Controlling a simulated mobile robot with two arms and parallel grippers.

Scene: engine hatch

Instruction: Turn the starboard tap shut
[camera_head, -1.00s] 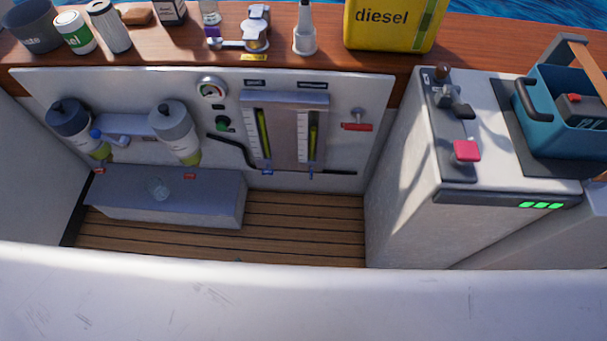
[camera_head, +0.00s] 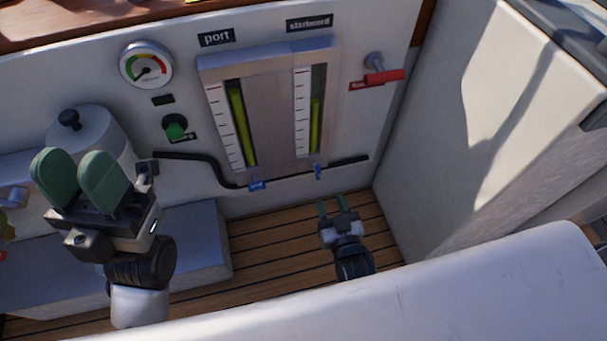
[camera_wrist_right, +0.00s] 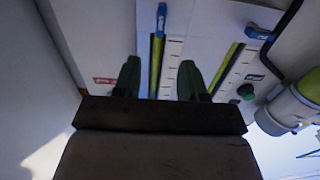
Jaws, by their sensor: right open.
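The starboard tap (camera_head: 318,171) is a small blue handle on the black pipe below the starboard sight gauge (camera_head: 311,109); it stands upright, across the pipe. It also shows at the top of the right wrist view (camera_wrist_right: 161,19). My right gripper (camera_head: 332,203) is open and empty, in front of and below the starboard tap, apart from it. In the right wrist view its green fingers (camera_wrist_right: 158,78) frame the starboard gauge, with the tap beyond them. The blue port tap (camera_head: 257,185) lies along the pipe. My left gripper (camera_head: 78,165) is open and empty at the left.
A white cabinet wall (camera_head: 470,130) bounds the right side; the white edge (camera_head: 460,290) runs in front.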

